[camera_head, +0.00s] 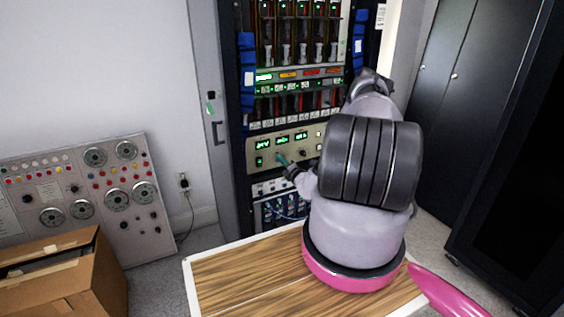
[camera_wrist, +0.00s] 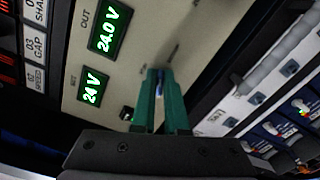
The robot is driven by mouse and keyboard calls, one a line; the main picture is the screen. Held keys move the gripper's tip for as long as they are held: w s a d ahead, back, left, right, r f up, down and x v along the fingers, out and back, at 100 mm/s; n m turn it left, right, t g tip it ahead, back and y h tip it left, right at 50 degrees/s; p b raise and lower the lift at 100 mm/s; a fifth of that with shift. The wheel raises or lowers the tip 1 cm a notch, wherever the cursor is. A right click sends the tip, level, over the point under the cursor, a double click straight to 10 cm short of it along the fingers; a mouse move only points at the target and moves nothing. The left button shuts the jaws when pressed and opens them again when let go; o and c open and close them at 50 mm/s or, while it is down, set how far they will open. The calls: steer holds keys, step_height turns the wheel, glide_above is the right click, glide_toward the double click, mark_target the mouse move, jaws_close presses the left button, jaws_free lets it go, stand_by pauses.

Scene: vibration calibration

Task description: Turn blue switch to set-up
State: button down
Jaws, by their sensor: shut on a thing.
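The blue switch (camera_wrist: 160,88) shows as a small blue piece between the green fingertips of my gripper (camera_wrist: 159,76) in the wrist view. The fingers are shut on it, and they hide most of its shape and its exact setting. It sits on a beige panel (camera_wrist: 205,50) with green-lit displays. In the head view my gripper's teal fingers (camera_head: 281,160) reach the beige panel (camera_head: 316,133) of the rack from the right. The switch itself cannot be made out there.
Green displays (camera_wrist: 107,32) read 24.0 V and 24 V. A small black knob or switch (camera_wrist: 126,113) is beside my fingers. Another knob (camera_head: 302,153) is right of them. A control console (camera_head: 130,212) and cardboard box (camera_head: 103,285) stand left. A wooden table (camera_head: 235,275) is in front.

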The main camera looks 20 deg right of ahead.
steer(key=shift+s+f+m, duration=0.1)
steer(key=shift+f+m, duration=0.05)
steer(key=shift+m, duration=1)
steer(key=shift+f+m, duration=0.1)
steer(key=shift+m, duration=1.05)
steer(key=c, duration=0.9)
jaws_free()
steer(key=shift+c, duration=0.2)
steer(key=s, duration=1)
steer(key=shift+s+d, duration=0.2)
steer(key=shift+s, duration=0.15)
